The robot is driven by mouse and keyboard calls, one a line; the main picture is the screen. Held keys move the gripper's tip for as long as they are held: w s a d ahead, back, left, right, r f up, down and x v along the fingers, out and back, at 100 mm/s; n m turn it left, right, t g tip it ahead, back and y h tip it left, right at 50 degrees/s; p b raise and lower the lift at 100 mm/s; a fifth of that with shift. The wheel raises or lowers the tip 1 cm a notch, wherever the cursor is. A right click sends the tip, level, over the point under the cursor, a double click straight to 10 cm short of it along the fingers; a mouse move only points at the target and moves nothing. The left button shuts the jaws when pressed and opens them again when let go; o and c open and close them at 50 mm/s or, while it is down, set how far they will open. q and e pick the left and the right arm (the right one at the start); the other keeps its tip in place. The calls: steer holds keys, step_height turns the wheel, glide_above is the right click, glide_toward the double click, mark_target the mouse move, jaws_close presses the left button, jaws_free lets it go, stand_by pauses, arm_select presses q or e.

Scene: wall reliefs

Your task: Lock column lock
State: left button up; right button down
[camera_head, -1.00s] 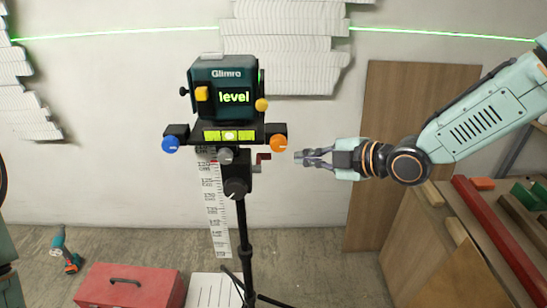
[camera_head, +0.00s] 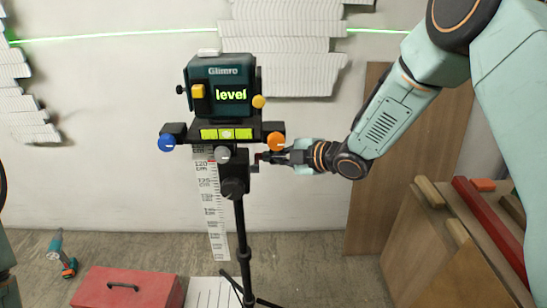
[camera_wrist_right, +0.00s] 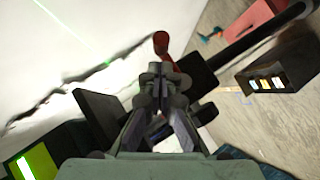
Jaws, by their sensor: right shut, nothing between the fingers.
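A dark green laser level (camera_head: 221,85) marked "Glimro", its screen reading "level", sits on a black platform on a tripod column (camera_head: 240,230). Dark round knobs (camera_head: 233,188) are on the column head, and a small red-ended lever stands out on its right side. My right gripper (camera_head: 268,157) is shut and empty at that lever, just below the orange knob (camera_head: 273,139). In the right wrist view the red lever (camera_wrist_right: 161,42) is just beyond the closed fingertips (camera_wrist_right: 160,80); whether they touch is unclear. The fingers partly hide the column. My left gripper is out of view.
A measuring scale (camera_head: 216,210) hangs beside the column. A blue knob (camera_head: 167,142) is at the platform's left end. A red toolbox (camera_head: 128,287) and a drill (camera_head: 62,255) are on the floor. Wood boards (camera_head: 430,240) lean at the right. A green laser line crosses the wall.

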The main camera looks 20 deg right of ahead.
steer(key=shift+w+f, duration=0.3)
steer(key=shift+w, duration=0.1)
steer(key=shift+d, duration=0.35)
steer(key=shift+w+a, duration=0.15)
steer(key=shift+g+p, duration=0.3)
steer(key=shift+p, duration=0.35)
steer(key=shift+f, duration=0.1)
